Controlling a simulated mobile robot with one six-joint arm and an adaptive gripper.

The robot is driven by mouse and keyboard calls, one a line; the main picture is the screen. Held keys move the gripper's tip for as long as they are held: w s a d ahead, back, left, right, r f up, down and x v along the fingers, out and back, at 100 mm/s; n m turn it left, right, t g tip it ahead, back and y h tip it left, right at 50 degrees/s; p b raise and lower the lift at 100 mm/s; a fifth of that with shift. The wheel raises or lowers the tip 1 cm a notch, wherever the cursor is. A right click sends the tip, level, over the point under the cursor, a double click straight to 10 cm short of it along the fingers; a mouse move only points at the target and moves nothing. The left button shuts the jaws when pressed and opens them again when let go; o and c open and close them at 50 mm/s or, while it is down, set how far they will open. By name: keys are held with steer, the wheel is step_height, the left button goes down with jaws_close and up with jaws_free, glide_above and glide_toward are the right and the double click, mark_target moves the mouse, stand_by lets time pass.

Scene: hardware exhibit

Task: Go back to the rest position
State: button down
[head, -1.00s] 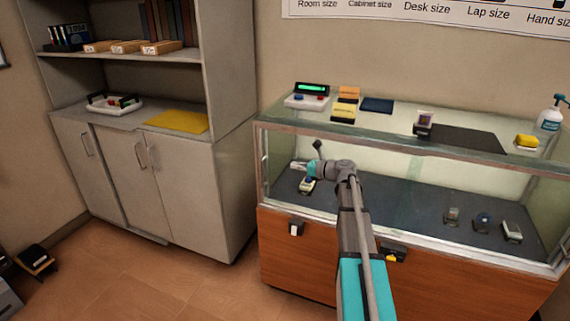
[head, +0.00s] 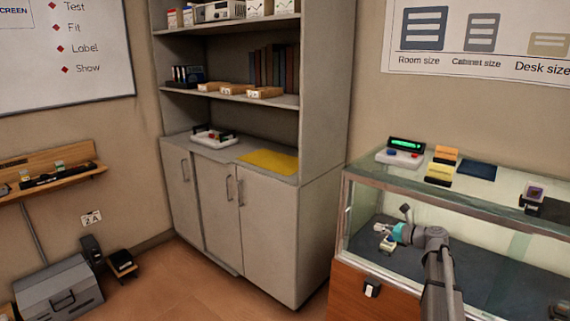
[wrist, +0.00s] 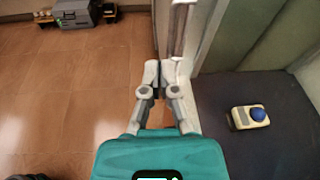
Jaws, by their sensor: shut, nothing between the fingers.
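My gripper (head: 380,229) is at the left end of the glass display case in the head view, with my grey arm reaching in from the lower right. In the wrist view my gripper (wrist: 158,80) has its two pale fingers together with nothing between them. The fingertips are close to the case's metal corner post; I cannot tell whether they touch it. A small cream device with a blue ball (wrist: 250,116) lies on the dark case floor to the right of the fingers. It shows partly behind my gripper in the head view (head: 388,245).
The glass case (head: 445,203) holds a register, yellow and orange blocks and a dark pad on top. A grey cabinet (head: 262,235) with shelves stands left of it. A grey toolbox (head: 62,290) is on the floor at far left. Open tiled floor (wrist: 70,100) lies left of my gripper.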

steer(key=s+a+f+n+g+h, duration=0.3)
steer(key=s+a+f+n+g, duration=0.3)
steer(key=s+a+n, duration=0.45)
steer(key=s+a+f+n+g+h, duration=0.4)
steer(key=s+a+f+n, duration=0.4)
steer(key=s+a+n, duration=0.25)
steer(key=s+n+g+h+p, duration=0.1)
steer(key=s+n+g+h, duration=0.15)
steer(key=s+n, duration=0.4)
step_height(320, 180, up, 15)
steer(key=p, duration=1.5)
steer(key=shift+s+d+r+m+t+h, duration=0.15)
steer(key=shift+s+d+m+t+h, duration=0.2)
steer(key=shift+d+t+h, duration=0.1)
